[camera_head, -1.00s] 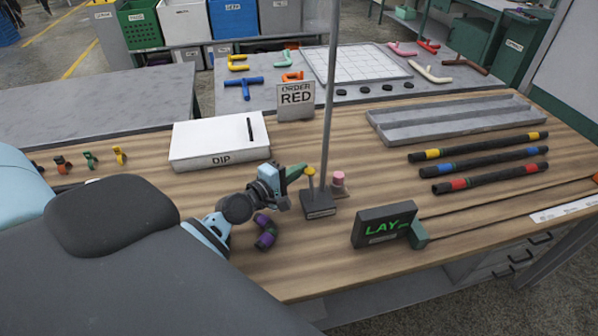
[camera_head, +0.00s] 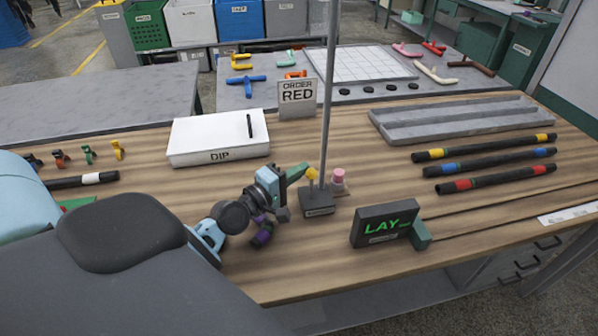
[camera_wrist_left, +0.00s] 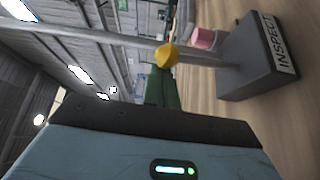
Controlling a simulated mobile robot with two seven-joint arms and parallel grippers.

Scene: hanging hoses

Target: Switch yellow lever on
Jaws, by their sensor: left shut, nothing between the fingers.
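The yellow lever (camera_head: 312,173) stands at the base of a small dark stand (camera_head: 318,202) with a tall grey pole. Its yellow knob (camera_wrist_left: 167,55) shows in the left wrist view, in front of the pole and just beyond my fingers. My left gripper (camera_head: 300,172) has green fingers, shut with nothing between them. The fingertips point at the knob from the left; I cannot tell whether they touch it. In the left wrist view the stand's label reads INSPECT (camera_wrist_left: 283,47). My right gripper is not in view.
A pink cylinder (camera_head: 338,178) stands just behind the stand. A LAY display (camera_head: 385,223) is to its right, and a purple-and-black piece (camera_head: 262,232) lies below my left wrist. A white DIP box (camera_head: 215,137) and RED sign (camera_head: 297,97) stand behind.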

